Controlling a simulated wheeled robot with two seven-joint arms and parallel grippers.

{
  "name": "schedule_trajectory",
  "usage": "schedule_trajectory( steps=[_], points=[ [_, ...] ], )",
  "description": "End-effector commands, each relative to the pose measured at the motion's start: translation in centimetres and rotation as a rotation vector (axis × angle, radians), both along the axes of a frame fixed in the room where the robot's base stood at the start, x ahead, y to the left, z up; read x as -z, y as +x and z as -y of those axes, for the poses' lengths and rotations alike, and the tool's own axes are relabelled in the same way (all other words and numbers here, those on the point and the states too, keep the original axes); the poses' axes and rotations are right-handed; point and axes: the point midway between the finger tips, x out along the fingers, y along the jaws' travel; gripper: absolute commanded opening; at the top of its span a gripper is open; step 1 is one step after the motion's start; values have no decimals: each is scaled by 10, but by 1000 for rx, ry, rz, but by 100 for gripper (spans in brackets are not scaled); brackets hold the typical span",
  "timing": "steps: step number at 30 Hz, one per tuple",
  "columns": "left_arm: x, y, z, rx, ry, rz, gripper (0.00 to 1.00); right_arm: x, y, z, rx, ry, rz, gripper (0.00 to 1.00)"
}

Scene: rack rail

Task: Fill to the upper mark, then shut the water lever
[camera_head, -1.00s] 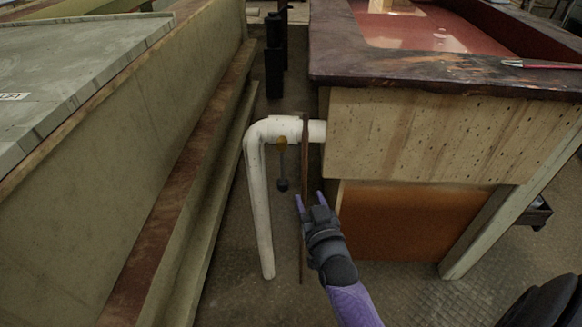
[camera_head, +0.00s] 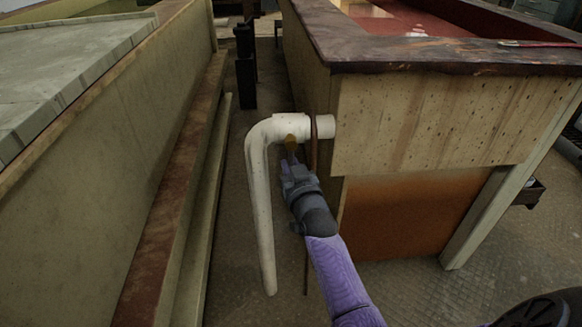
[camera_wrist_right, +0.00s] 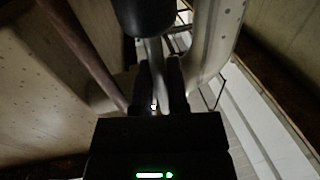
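The tank basin (camera_head: 395,24) is red and glossy; no level mark can be made out. My left gripper is not in view.
A thin rusty upright rod (camera_head: 313,145) stands close beside my right gripper. The tank's dark rim (camera_head: 430,55) bears a red-handled tool (camera_head: 535,44). A long concrete trough wall (camera_head: 150,150) is on the left. The floor between is narrow.

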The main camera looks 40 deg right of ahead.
Motion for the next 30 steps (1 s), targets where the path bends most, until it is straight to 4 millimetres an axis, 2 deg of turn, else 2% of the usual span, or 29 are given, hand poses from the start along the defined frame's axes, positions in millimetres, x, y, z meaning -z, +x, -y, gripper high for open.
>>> schedule_trajectory(
  steps=[1, 2, 14, 30],
  points=[
    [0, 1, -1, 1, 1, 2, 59, 0, 0, 0, 0, 0, 0, 6],
    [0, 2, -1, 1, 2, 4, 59, 0, 0, 0, 0, 0, 0, 0],
    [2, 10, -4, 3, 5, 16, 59, 1, 0, 0, 0, 0, -1, 0],
    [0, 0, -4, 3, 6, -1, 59, 1, 0, 0, 0, 1, -3, 0]
  ],
)
